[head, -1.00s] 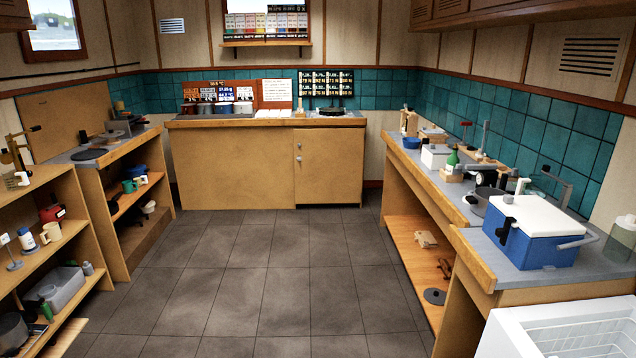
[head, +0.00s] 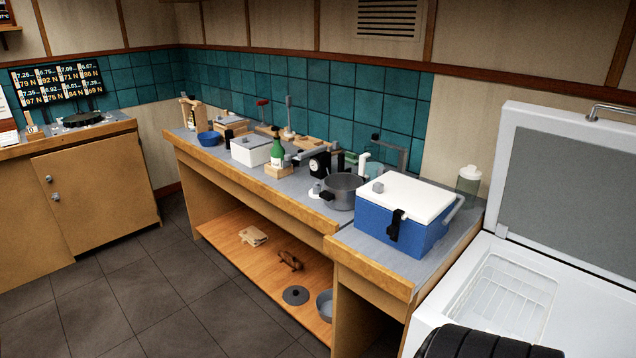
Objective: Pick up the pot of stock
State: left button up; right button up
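A grey metal pot (head: 343,192) with dark handles stands upright on the right-hand counter, just left of a blue cool box. Its contents cannot be made out from here. A second grey pot or bowl (head: 325,305) is partly visible on the wooden shelf below the counter, beside a dark round lid (head: 295,295). Neither of my grippers is in view.
The blue cool box (head: 400,222) with a white lid stands close to the pot's right. A green bottle (head: 277,152) and a white box (head: 251,149) are to its left. An open white chest freezer (head: 455,290) is at right. The tiled floor (head: 150,310) is clear.

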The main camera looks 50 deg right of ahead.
aim_at(339, 193)
jog(key=i+z, duration=0.25)
jog(key=i, duration=0.6)
jog(key=i+j+z, duration=0.2)
jog(key=i, duration=0.6)
jog(key=i+l+z, duration=0.1)
jog(key=i+z, duration=0.2)
jog(key=i, duration=0.25)
jog(key=i+z, duration=0.3)
jog(key=i, duration=0.25)
jog(key=i+j+z, duration=0.3)
jog(key=i, duration=0.2)
jog(key=i+z, duration=0.1)
jog(key=z, duration=1.7)
